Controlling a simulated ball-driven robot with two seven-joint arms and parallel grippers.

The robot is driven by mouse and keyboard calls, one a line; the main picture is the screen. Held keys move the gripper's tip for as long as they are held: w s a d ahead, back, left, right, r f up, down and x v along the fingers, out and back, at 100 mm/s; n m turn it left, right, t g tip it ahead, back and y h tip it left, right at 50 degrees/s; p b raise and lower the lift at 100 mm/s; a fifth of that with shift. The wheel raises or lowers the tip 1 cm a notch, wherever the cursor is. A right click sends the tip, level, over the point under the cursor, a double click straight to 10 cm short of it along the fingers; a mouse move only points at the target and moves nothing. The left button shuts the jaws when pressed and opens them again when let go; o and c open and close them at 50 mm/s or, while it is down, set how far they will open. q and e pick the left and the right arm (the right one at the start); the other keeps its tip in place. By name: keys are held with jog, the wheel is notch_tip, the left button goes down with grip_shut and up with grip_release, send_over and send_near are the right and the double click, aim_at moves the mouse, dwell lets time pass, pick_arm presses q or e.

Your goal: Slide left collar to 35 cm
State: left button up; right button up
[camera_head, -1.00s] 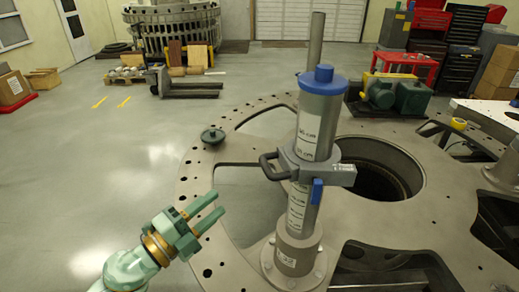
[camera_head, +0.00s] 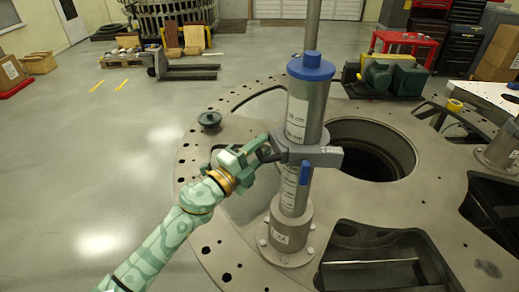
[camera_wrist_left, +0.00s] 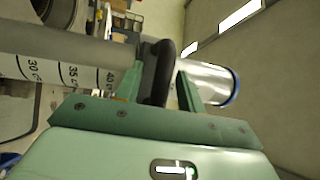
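The grey collar (camera_head: 308,154) sits around an upright grey post (camera_head: 308,105) with a blue cap. Its dark loop handle (camera_head: 264,151) sticks out to the left, and a blue tab (camera_head: 304,174) hangs at its front. My left gripper (camera_head: 262,160) is at the handle. In the left wrist view the dark handle (camera_wrist_left: 158,72) lies between the two fingers, which look apart with a slight gap on the right. There the scale (camera_wrist_left: 72,74) reads 30, 35 and 40 cm, with the collar beyond the 40 mark, toward the cap. My right gripper is out of view.
The post stands on a round turret plate (camera_head: 225,240) with large openings. A thin bare post rises behind it. A dark knob (camera_head: 209,119) sits on the plate's left rim.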

pick_arm(q)
jog(key=shift+w+a, duration=0.1)
jog(key=shift+a, duration=0.05)
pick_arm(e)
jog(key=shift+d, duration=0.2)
